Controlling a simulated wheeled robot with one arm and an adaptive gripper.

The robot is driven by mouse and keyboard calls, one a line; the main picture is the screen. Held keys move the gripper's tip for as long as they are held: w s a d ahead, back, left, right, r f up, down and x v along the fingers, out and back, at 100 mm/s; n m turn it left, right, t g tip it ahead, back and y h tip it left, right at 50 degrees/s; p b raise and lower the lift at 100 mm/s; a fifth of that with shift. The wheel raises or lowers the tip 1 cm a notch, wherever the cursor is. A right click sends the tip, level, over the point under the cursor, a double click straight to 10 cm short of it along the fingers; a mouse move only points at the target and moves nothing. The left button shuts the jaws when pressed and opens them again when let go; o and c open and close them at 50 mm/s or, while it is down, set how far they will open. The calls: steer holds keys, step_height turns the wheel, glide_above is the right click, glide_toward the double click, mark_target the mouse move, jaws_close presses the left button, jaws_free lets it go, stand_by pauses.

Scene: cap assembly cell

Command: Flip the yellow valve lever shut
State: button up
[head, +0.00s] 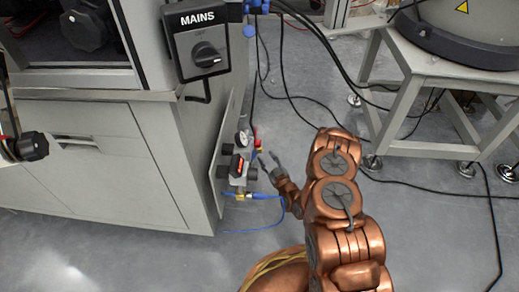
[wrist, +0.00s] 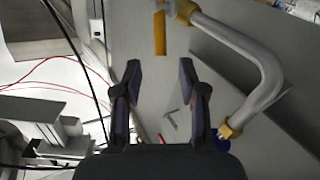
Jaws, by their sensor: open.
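The yellow valve lever (wrist: 160,33) shows at the top of the wrist view as a short flat bar, lengthwise in the picture, by a brass fitting on a bent silver pipe (wrist: 255,65). My gripper (wrist: 160,72) is open and empty. The lever lies beyond the fingertips, roughly in line with the gap between them, and is apart from both fingers. In the head view my gripper (head: 266,158) is beside the valve and gauge assembly (head: 238,165) on the side of the grey cabinet. The lever is too small to make out surely there.
The grey cabinet (head: 85,150) stands at left, with a MAINS switch box (head: 197,40) above. A blue hose (head: 262,196) leaves the assembly. Black cables (head: 300,105) run across the floor. A grey stand (head: 420,85) is at right.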

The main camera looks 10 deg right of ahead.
mark_target(261, 150)
steer(key=b+x, duration=0.3)
steer(key=x, duration=0.2)
steer(key=shift+w+a+f, duration=0.1)
steer(key=shift+w, duration=0.15)
steer(key=shift+w+a+b, duration=0.15)
steer(key=shift+w+b, duration=0.15)
steer(key=shift+w, duration=0.3)
jaws_close()
